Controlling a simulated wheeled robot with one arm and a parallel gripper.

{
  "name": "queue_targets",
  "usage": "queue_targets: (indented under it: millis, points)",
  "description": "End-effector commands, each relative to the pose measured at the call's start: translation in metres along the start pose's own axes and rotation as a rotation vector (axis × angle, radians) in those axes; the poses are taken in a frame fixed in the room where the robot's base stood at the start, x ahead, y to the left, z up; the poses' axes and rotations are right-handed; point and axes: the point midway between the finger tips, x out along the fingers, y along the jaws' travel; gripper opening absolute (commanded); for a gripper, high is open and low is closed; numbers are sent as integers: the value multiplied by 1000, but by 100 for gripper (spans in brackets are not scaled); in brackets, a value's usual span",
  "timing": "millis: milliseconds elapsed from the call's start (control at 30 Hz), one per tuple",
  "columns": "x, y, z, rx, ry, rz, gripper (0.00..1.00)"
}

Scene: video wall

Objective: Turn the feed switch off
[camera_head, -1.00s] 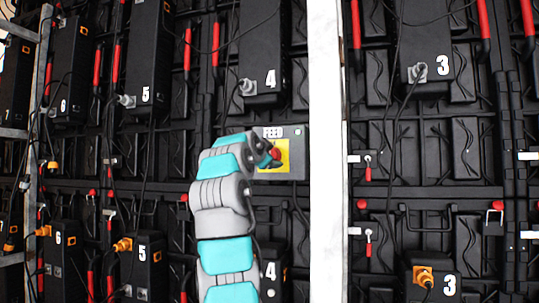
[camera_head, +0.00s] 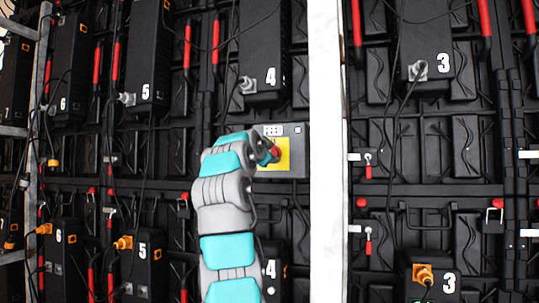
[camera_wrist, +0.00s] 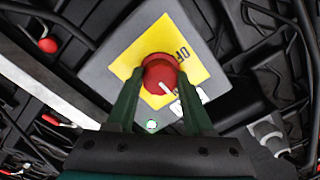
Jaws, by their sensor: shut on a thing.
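The feed switch is a red round knob (camera_wrist: 159,75) on a yellow plate with "OFF" lettering, set on a grey box (camera_head: 298,163) labelled FEED. The knob also shows in the head view (camera_head: 275,152), right at the end of my arm. In the wrist view my gripper (camera_wrist: 158,88) is shut on the knob, one dark green finger on each side. A white mark on the knob points down and right in that view, away from the OFF lettering.
A white vertical post (camera_head: 326,150) stands just right of the feed box. Black numbered units, such as unit 4 (camera_head: 258,60) above, hang around it with loose cables. A grey plug (camera_wrist: 268,132) sits near the box in the wrist view.

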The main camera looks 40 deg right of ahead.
Motion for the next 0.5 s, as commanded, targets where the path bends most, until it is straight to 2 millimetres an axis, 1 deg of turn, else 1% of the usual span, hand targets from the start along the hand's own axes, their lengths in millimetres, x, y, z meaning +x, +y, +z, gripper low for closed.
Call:
queue_targets:
  millis: [33,167,500]
  points:
    - [0,1,0,0,0,2,16]
    - [0,1,0,0,0,2,1]
    - [0,1,0,-34,0,3,0]
